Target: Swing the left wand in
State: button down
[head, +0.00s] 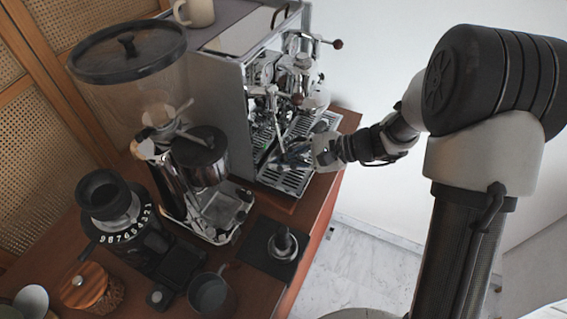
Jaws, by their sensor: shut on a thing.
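The chrome espresso machine (225,77) stands at the back of the cart, its front turned to the right. The left wand (276,127), a thin chrome tube, hangs down at the front left of the machine over the drip tray (283,182). My gripper (287,156) reaches in from the right, low over the tray. Its fingers are shut on the wand near its lower end. The grip is small, and the wand tip is partly hidden by the fingers.
A grinder with a dark hopper (128,55) stands left of the machine. Free room lies right of the cart's edge.

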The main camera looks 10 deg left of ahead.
jog(key=c, duration=1.7)
grip_release()
jog(key=shift+o, duration=0.2)
jog(key=v, duration=1.2)
